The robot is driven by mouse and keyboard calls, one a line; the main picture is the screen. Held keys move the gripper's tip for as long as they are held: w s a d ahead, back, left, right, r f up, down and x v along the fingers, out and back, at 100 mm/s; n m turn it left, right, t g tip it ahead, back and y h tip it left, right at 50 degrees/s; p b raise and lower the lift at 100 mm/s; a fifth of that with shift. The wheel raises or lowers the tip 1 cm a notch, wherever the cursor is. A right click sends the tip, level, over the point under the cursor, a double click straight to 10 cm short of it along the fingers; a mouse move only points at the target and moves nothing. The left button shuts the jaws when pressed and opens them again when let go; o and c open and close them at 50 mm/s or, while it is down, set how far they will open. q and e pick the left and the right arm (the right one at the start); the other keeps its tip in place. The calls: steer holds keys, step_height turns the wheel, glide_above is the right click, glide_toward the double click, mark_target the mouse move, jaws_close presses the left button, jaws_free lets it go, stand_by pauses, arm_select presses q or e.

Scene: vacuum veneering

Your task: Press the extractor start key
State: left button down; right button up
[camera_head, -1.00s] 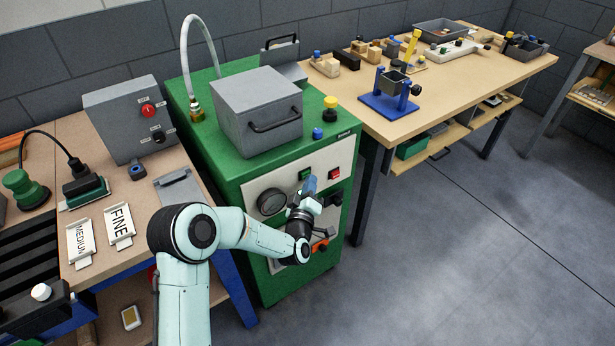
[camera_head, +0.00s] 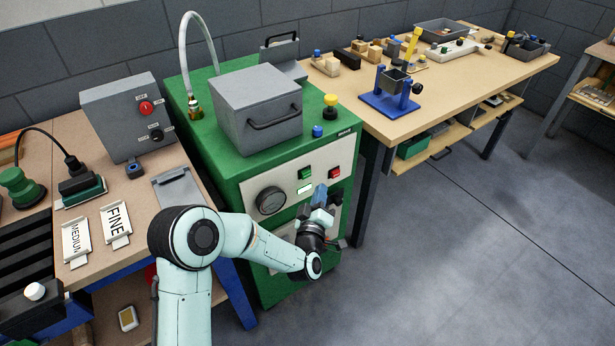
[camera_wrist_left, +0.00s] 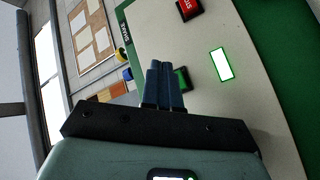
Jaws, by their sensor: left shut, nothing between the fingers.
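The green key (camera_head: 304,173) sits on the pale front panel (camera_head: 290,186) of the green machine (camera_head: 250,170), left of a red key (camera_head: 334,172). A small window (camera_head: 304,189) below the green key glows white with a green rim. My left gripper (camera_head: 321,192) is shut and empty, in front of the panel, to the lower right of the green key. In the left wrist view its blue fingers (camera_wrist_left: 164,82) partly cover the green key (camera_wrist_left: 182,78); the red key (camera_wrist_left: 188,8) and the lit window (camera_wrist_left: 221,64) show clear. My right gripper is out of view.
A round dark gauge (camera_head: 271,201) is on the panel's left. A grey lidded box (camera_head: 257,110), a yellow-topped knob (camera_head: 330,102) and a blue knob (camera_head: 317,131) stand on the machine's top. A wooden workbench (camera_head: 450,82) is at the right. The floor in front is open.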

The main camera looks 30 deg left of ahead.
arm_select(q)
steer(key=shift+s+d, duration=0.2)
steer(key=shift+d, duration=0.25)
steer(key=shift+s+d, duration=0.2)
steer(key=shift+d, duration=0.25)
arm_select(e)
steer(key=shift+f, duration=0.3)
